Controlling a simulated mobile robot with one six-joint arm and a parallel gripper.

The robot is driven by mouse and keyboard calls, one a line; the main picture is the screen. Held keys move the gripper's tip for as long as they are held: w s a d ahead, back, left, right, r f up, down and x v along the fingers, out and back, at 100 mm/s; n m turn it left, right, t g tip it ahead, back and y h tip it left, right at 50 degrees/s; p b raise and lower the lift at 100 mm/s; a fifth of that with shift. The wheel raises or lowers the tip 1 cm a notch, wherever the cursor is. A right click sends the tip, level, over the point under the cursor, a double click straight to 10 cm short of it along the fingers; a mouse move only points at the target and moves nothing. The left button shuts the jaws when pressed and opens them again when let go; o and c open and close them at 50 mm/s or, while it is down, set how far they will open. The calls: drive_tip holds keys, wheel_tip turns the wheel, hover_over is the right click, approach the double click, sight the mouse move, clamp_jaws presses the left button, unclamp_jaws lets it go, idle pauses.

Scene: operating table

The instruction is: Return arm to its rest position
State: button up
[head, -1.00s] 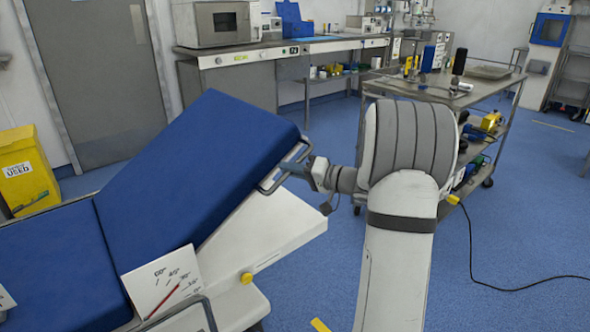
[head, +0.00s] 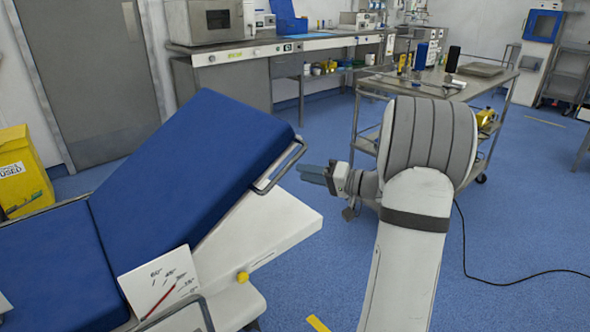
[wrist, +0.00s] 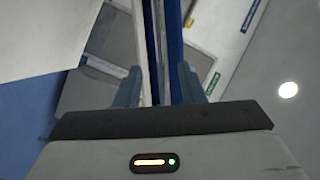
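My gripper (head: 314,174) is just right of the operating table's raised blue backrest (head: 190,165), pointing left towards it.
An angle card (head: 160,286) with a red pointer is on the table's side, near a yellow knob (head: 242,277). A steel trolley (head: 365,115) with bottles stands behind my arm. A yellow bin (head: 22,172) is at the far left. Blue floor is open at right.

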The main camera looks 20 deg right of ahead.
drive_tip(key=shift+s+d, duration=0.3)
drive_tip(key=s+a+r+n+g+h+p, duration=0.1)
drive_tip(key=s+a+r+g+p, duration=0.45)
drive_tip(key=a, duration=0.35)
drive_tip(key=s+a+r+n+g+h+p, duration=0.1)
drive_tip(key=s+a+r+g+p, duration=0.35)
drive_tip(key=s+a+p, duration=0.35)
drive_tip(key=s+r+n+h+p, duration=0.1)
drive_tip(key=s+r+h+p, duration=0.9)
drive_tip(key=s+r+p, duration=0.2)
drive_tip(key=shift+s+a+p, duration=0.3)
drive_tip(key=shift+s+p, duration=0.2)
drive_tip(key=shift+p, duration=0.15)
